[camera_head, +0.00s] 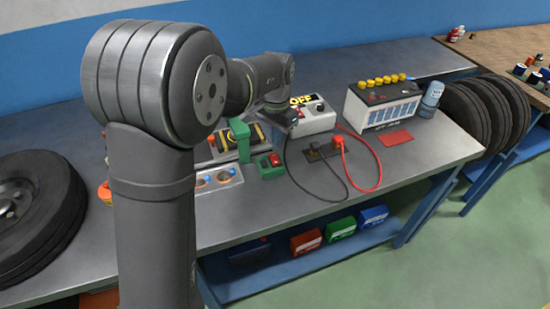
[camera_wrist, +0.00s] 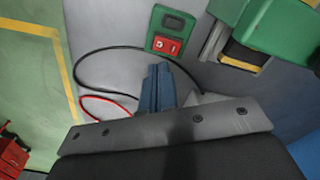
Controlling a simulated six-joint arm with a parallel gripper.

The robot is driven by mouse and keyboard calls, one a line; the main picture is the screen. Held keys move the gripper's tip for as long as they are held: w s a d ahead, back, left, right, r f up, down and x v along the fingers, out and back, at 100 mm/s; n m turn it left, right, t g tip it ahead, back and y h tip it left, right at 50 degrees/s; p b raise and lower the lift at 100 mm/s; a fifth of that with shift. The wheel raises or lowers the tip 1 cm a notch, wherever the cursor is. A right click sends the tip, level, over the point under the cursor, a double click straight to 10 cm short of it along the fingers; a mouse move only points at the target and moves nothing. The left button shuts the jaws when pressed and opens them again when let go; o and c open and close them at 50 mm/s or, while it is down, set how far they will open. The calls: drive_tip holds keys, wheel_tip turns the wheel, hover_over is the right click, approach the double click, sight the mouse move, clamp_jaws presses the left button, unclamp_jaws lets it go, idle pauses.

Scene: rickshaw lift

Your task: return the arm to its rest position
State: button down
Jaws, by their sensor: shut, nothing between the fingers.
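My gripper (camera_head: 284,117) hangs above the grey workbench (camera_head: 430,150), near the middle, in front of the white box with the OFF display (camera_head: 315,121). It is shut and empty. In the wrist view its closed blue-grey fingers (camera_wrist: 156,70) point at the bench beside the small green box with a red switch (camera_wrist: 168,38). That green box also shows in the head view (camera_head: 271,168), below the gripper. My upper arm covers part of the bench's left side.
A battery with yellow caps (camera_head: 382,105) and a bottle (camera_head: 431,100) stand at the right. Black and red cables (camera_head: 378,165) lie on the bench. A green device (camera_head: 240,145) stands left of the gripper. The bench's front right is clear.

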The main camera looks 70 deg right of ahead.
wheel_tip(320, 180, down, 7)
drive_tip(key=shift+f, duration=0.1)
idle(0.5)
drive_tip(key=shift+r, duration=4.3)
wheel_tip(320, 180, up, 12)
drive_tip(key=m+h, duration=0.3)
drive_tip(key=m, duration=0.2)
hover_over(276, 161)
drive_tip(key=a, duration=0.5)
drive_tip(key=shift+w+a+r+m, duration=0.2)
drive_tip(key=shift+a+r+m, duration=0.25)
drive_tip(key=shift+a, duration=0.15)
